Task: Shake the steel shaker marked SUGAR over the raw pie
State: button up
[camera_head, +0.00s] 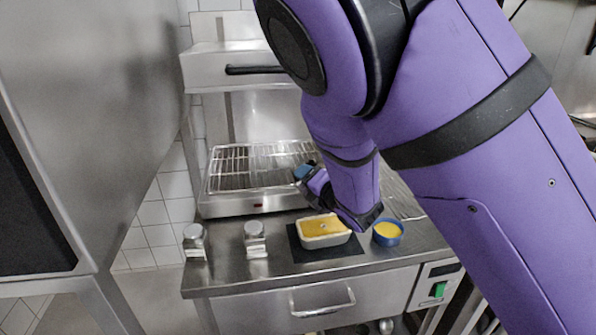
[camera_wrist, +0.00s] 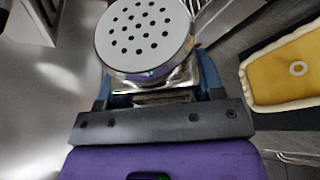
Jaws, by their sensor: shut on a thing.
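My gripper (camera_wrist: 158,88) is shut on a steel shaker (camera_wrist: 145,35) with a round perforated lid. The lid faces the wrist camera; no marking can be read on it. In the head view my gripper (camera_head: 308,176) is beyond the pie, above the counter near the wire rack, and the held shaker is hidden there. The raw pie (camera_head: 322,232) is an oblong pale crust with yellow filling, on a dark mat (camera_head: 345,249). In the wrist view the pie (camera_wrist: 285,72) lies to the right of the shaker, apart from it, with a small pale ring on its filling.
Two other steel shakers stand on the counter left of the pie, one at the far left (camera_head: 195,243) and one nearer the mat (camera_head: 255,240). A blue bowl (camera_head: 387,233) with yellow content is right of the pie. A steel appliance with a wire rack (camera_head: 240,170) stands behind.

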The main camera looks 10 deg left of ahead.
jog(key=shift+w+a+m, duration=0.2)
jog(key=shift+w+m, duration=0.05)
jog(key=shift+m, duration=0.05)
jog(key=m, duration=0.1)
jog(key=f+m+t+y, duration=0.1)
jog(key=m, duration=0.1)
jog(key=a+m+y, duration=0.1)
jog(key=m, duration=0.1)
jog(key=shift+s+f+t, duration=0.1)
jog(key=shift+f+t, duration=0.3)
jog(key=m, duration=0.1)
jog(key=m+t, duration=0.1)
jog(key=m, duration=0.1)
jog(key=shift+d+f, duration=0.1)
jog(key=shift+d, duration=0.25)
jog(key=m, duration=0.1)
jog(key=m+t, duration=0.1)
jog(key=m, duration=0.2)
jog(key=shift+d+f+y, duration=0.15)
jog(key=shift+f+y, duration=0.1)
jog(key=shift+y, duration=0.05)
